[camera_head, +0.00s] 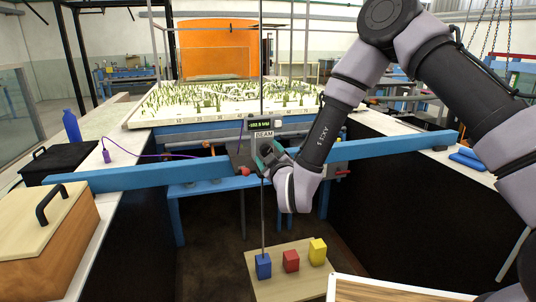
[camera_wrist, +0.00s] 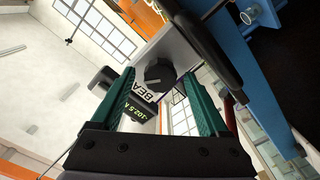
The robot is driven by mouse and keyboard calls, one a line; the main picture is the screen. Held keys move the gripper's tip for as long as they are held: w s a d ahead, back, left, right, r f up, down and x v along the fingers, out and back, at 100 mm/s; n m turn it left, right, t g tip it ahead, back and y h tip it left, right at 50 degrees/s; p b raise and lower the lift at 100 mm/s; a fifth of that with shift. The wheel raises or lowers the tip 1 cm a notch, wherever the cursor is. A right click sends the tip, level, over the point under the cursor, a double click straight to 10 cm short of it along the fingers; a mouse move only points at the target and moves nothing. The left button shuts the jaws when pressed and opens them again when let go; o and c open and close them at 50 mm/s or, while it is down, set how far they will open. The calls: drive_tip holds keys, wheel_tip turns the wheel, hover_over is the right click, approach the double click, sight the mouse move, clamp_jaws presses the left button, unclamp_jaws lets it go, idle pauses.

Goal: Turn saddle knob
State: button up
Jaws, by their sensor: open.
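The saddle (camera_head: 238,160) sits on the blue beam (camera_head: 120,178) near its middle, with a "BEAM" label and a small display reading about 102.5. In the wrist view the round black saddle knob (camera_wrist: 159,74) has a pale pointer line and stands on a grey plate (camera_wrist: 150,52). My gripper (camera_wrist: 159,80) is open, its two green fingers on either side of the knob; I cannot tell whether they touch it. In the head view my gripper (camera_head: 268,156) is at the saddle's right side and hides the knob.
A thin vertical rod (camera_head: 262,220) hangs down by the saddle. Below, a wooden board (camera_head: 285,290) holds blue, red and yellow blocks. A wooden box (camera_head: 45,235) and purple plumb bob (camera_head: 106,155) are on the left. Blue objects (camera_head: 472,160) lie right. Behind is a planted tray (camera_head: 150,122).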

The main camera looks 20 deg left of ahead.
drive_tip(key=shift+w, duration=0.1)
clamp_jaws()
drive_tip(key=shift+a, duration=0.1)
idle(0.4)
unclamp_jaws()
drive_tip(key=v, duration=1.1)
